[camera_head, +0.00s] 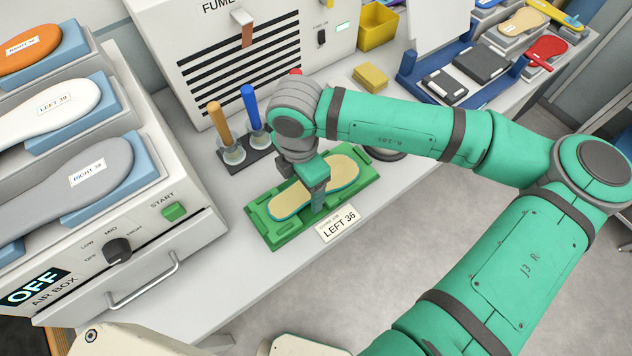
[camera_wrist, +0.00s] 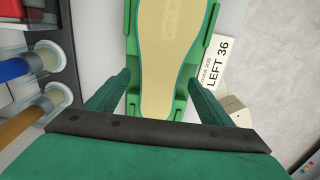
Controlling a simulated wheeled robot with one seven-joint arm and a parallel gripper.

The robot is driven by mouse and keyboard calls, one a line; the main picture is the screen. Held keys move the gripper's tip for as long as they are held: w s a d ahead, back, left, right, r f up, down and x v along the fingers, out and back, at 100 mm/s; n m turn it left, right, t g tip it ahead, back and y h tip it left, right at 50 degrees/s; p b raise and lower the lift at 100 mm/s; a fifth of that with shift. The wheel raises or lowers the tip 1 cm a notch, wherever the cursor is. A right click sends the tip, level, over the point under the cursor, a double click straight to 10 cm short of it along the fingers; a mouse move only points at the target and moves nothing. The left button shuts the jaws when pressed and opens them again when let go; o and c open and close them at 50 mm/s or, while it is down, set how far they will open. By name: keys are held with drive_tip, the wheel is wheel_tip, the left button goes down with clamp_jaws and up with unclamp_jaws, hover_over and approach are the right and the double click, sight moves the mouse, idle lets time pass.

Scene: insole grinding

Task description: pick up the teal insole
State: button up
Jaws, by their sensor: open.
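The teal insole (camera_head: 343,172) lies in a green tray (camera_head: 283,232) on the bench. Its top is tan and its edge is teal. In the wrist view the insole (camera_wrist: 165,60) runs lengthwise away from me, with faint lettering on its face, and the green tray (camera_wrist: 131,45) shows around it. My gripper (camera_head: 317,203) is over the middle of the insole, pointing down. In the wrist view its two fingers (camera_wrist: 158,92) stand apart, one on each side of the insole. I cannot tell how high the fingertips are above the tray.
A card reading LEFT 36 (camera_head: 338,224) lies in front of the tray. A holder with a tan-handled tool (camera_head: 220,120) and a blue-handled tool (camera_head: 251,105) stands behind it. The air box (camera_head: 120,240) with several insoles is at left. A yellow block (camera_head: 370,76) lies behind my arm.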

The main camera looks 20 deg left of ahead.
drive_tip(key=shift+f, duration=0.15)
drive_tip(key=c, duration=1.2)
